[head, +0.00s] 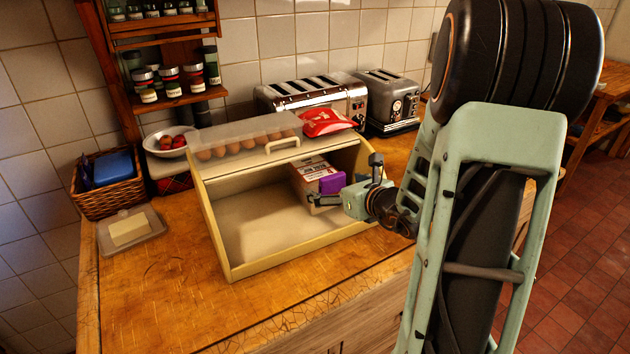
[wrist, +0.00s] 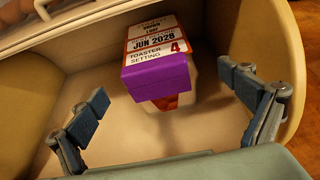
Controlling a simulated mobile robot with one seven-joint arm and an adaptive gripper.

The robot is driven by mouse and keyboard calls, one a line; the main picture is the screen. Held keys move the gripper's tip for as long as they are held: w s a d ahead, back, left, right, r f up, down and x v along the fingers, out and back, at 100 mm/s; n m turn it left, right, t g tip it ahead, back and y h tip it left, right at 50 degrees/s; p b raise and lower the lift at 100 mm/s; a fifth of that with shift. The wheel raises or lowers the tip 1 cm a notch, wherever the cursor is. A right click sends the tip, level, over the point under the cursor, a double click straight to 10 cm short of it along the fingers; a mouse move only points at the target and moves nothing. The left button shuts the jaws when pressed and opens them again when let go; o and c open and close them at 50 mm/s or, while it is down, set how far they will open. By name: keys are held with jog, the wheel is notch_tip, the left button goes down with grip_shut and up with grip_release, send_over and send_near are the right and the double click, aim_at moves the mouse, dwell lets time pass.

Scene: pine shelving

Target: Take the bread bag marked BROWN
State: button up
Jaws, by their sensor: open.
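The bread bag (head: 306,174) stands inside the open bread bin (head: 224,245), towards its right side. In the wrist view the bag (wrist: 152,40) has a white and red label with a word that looks like BROWN, then LOAF, JUN 2028 and TOASTER SETTING 4. A purple piece (wrist: 157,76) covers its near end. My gripper (head: 346,182) is at the bin's front right opening with its fingers spread. In the wrist view my gripper (wrist: 164,86) has one finger on each side of the picture, with the bag ahead between them, apart from both.
The bin's side walls and upper edge stand close around my gripper. An egg box (head: 240,137) and a red packet (head: 326,121) lie on the bin top. Two toasters (head: 313,96) stand behind. Butter (head: 129,230) and a basket (head: 108,190) are at left.

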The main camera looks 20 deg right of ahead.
aim_at(317, 181)
jog(key=x, duration=0.4)
jog(key=shift+w+f, duration=0.15)
jog(key=shift+w, duration=0.1)
jog(key=shift+f+p+x, duration=0.2)
jog(key=shift+p+x, duration=0.1)
jog(key=shift+x, duration=2.2)
jog(key=shift+s+a, duration=0.1)
jog(key=shift+c, duration=0.2)
jog(key=shift+r, duration=0.1)
jog(key=c, duration=1.5)
